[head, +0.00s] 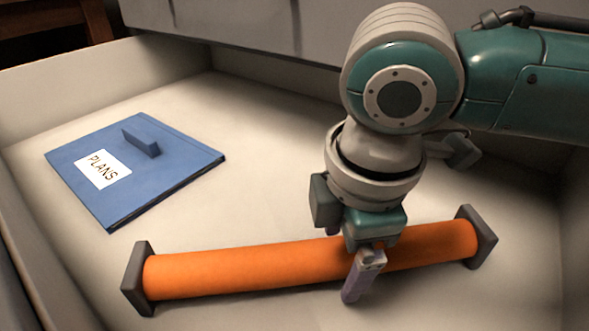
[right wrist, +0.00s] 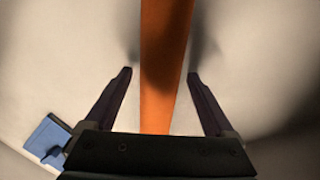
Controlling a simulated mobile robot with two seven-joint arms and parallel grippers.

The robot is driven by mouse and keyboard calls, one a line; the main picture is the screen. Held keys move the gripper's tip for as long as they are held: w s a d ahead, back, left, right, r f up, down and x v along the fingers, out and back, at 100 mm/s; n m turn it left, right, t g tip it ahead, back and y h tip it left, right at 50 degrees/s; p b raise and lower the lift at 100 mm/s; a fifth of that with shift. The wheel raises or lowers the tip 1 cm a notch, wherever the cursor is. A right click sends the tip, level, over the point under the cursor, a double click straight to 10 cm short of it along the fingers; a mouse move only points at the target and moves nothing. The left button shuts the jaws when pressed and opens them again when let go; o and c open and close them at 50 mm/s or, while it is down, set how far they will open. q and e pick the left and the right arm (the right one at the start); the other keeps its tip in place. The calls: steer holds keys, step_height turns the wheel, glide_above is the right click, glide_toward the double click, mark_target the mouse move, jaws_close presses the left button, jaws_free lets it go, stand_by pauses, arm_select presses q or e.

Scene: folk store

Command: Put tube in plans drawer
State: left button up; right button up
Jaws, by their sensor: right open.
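An orange tube (head: 240,267) with dark square end caps lies on the floor of an open pale drawer (head: 60,115). It also shows in the right wrist view (right wrist: 165,60), running between the two fingers. My right gripper (head: 362,280) is over the tube, right of its middle, pointing down. In the right wrist view my right gripper (right wrist: 160,75) is open, with one finger on each side of the tube and gaps on both sides. The far finger is mostly hidden in the head view. My left gripper is not in view.
A blue folder-like object (head: 185,175) with a raised handle and a "PLANS" label (head: 103,168) lies in the drawer at the left. Drawer walls rise around. The floor between it and the tube is clear. A brown wooden thing (head: 50,20) stands at the upper left.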

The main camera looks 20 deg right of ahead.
mark_target(347, 268)
step_height(347, 268, up, 12)
steer(key=s+p, duration=0.2)
steer(key=p, duration=0.5)
steer(key=s+a+f+m+t+y, duration=0.1)
steer(key=s+a+m+y, duration=0.3)
steer(key=s+a+m, duration=0.25)
steer(key=s+d+f+m+h, duration=0.1)
steer(key=s+d+m, duration=0.2)
steer(key=d, duration=0.3)
steer(key=s+d+f+m+h, duration=0.2)
steer(key=s+d+m, duration=0.2)
steer(key=d+m, duration=0.1)
steer(key=shift+d+f+t+h, duration=0.15)
steer(key=shift+d+t+h, duration=0.2)
steer(key=shift+d, duration=0.55)
